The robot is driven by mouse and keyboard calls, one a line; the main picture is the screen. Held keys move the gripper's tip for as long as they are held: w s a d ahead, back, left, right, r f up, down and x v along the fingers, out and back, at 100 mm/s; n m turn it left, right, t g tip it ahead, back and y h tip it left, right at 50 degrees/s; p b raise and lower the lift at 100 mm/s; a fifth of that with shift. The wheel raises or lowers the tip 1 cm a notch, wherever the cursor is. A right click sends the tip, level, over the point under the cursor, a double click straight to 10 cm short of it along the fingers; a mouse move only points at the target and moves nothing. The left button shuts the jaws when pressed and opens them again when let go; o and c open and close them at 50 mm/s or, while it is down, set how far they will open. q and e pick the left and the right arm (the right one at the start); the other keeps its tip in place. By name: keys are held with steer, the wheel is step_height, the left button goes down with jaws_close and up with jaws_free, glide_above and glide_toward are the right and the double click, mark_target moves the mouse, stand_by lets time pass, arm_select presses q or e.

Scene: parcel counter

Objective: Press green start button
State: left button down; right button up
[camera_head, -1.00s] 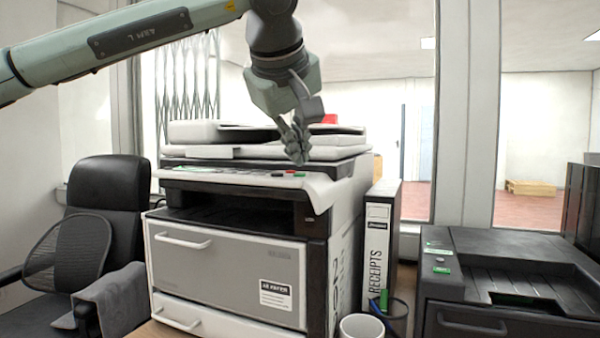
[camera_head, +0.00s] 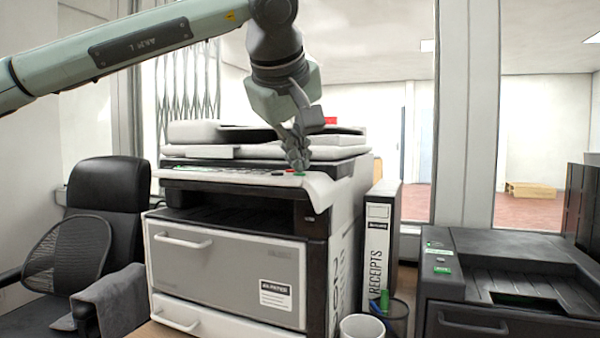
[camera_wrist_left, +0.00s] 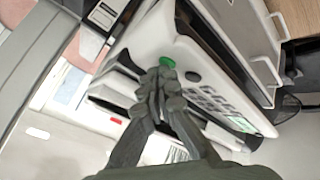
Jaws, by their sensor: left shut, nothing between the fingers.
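The white and grey copier (camera_head: 225,265) stands on the counter, with a control panel along its top front edge. The green start button (camera_head: 300,174) is at the right end of that panel. It also shows in the wrist view as a round green button (camera_wrist_left: 167,62), partly covered by my fingertips. My left gripper (camera_head: 298,163) points down over the button, shut and empty. In the wrist view its fingertips (camera_wrist_left: 165,75) overlap the button's near edge. I cannot tell whether they touch it. My right gripper is in neither view.
A receipts binder (camera_head: 377,250) stands right of the copier, behind a pen cup (camera_head: 396,318) and a white cup (camera_head: 361,327). A dark machine (camera_head: 500,285) with green labels is at the right. A black chair (camera_head: 108,200) is at the left.

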arm_select(q)
steer(key=shift+r+p, duration=0.6)
steer(key=shift+p, duration=0.05)
step_height(320, 180, up, 2)
steer(key=shift+r+p, duration=0.1)
steer(key=shift+p, duration=0.9)
step_height(320, 180, up, 2)
steer(key=shift+r+p, duration=0.1)
steer(key=shift+p, duration=0.35)
steer(key=shift+r, duration=0.8)
